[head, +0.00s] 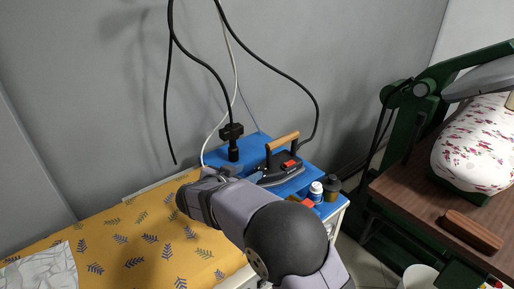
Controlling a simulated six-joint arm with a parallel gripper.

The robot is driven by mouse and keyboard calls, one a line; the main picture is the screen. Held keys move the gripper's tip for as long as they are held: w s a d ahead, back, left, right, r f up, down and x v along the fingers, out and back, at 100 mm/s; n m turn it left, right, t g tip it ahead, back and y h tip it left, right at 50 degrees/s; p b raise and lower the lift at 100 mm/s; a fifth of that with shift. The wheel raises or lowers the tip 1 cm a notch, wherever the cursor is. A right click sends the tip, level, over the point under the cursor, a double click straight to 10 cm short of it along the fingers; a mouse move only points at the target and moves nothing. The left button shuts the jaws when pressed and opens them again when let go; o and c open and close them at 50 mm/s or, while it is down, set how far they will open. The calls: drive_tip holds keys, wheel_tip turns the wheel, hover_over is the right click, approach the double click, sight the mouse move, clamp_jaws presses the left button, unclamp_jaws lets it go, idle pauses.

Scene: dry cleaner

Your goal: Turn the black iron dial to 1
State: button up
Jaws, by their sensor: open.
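The iron (283,168) stands on the blue board, with a wooden handle on top and a red part on its dark body. The black dial and its marks cannot be made out at this size. My gripper (252,177) is just left of the iron, close to its lower left side. It is open, and its fingers are small and partly hidden by my own arm. I cannot tell whether it touches the iron.
The blue board (250,147) also bears a white bottle (316,190), a dark jar (332,186) and a black fitting (232,140) on a hanging cable. A yellow leaf-patterned cloth (140,235) lies left. A green press (420,105) stands right. Cables hang behind the iron.

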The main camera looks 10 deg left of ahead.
sight(259, 168)
drive_tip(key=p, duration=0.2)
drive_tip(key=m+h+p, duration=0.1)
drive_tip(key=p, duration=0.1)
drive_tip(key=shift+s+a+r, duration=0.2)
drive_tip(key=shift+s+r, duration=0.05)
drive_tip(key=shift+s, duration=0.1)
drive_tip(key=shift+f, duration=0.1)
drive_tip(key=p+x, duration=0.2)
drive_tip(key=x, duration=0.3)
drive_tip(key=shift+w+d+p, duration=0.15)
drive_tip(key=shift+p, duration=0.2)
drive_tip(key=shift+p+x, duration=0.35)
drive_tip(key=shift+x, duration=0.65)
drive_tip(key=shift+c, duration=0.4)
drive_tip(key=c, duration=1)
